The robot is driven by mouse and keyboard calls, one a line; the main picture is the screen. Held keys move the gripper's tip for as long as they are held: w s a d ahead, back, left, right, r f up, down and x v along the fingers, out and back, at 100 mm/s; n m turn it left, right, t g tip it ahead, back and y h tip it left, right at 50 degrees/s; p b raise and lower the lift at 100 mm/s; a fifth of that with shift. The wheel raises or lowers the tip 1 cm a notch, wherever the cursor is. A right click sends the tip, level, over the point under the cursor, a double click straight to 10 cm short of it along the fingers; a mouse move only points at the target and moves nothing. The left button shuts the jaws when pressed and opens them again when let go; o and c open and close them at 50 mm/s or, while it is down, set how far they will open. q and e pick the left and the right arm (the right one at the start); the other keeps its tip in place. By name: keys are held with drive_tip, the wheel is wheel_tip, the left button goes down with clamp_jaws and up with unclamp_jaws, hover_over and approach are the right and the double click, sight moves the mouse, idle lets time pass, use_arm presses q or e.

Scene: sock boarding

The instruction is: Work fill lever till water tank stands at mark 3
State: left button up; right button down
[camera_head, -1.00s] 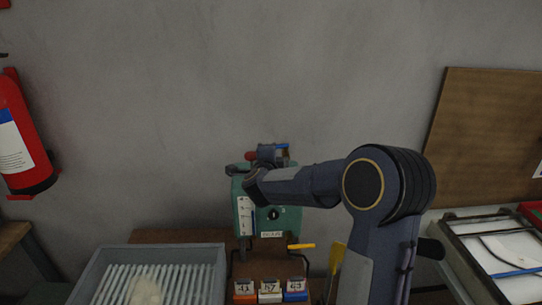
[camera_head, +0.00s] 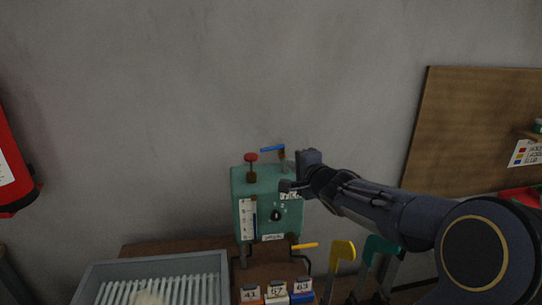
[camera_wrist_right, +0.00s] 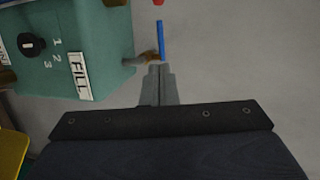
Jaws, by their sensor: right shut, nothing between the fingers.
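The green tank box (camera_head: 264,180) stands against the wall. Its white gauge strip (camera_head: 247,218) has a narrow blue column, but the marks are too small to read its level surely. A black dial knob (camera_head: 276,215) is on the front; numbers 1, 2 and 3 show beside it in the wrist view.
A grey ribbed tray (camera_head: 100,272) and numbered blocks (camera_head: 275,292) lie in front. Yellow (camera_head: 343,250) and green (camera_head: 383,246) upright pieces stand to the right.

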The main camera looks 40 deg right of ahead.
sight(269, 150)
drive_tip(key=b+x, duration=0.1)
drive_tip(key=x, duration=1.3)
drive_tip(key=shift+d+b, duration=0.1)
drive_tip(key=shift+b, duration=0.2)
drive_tip(key=shift+w+r+p, duration=0.25)
drive_tip(key=shift+w+p, duration=0.45)
drive_tip(key=shift+p, duration=0.5)
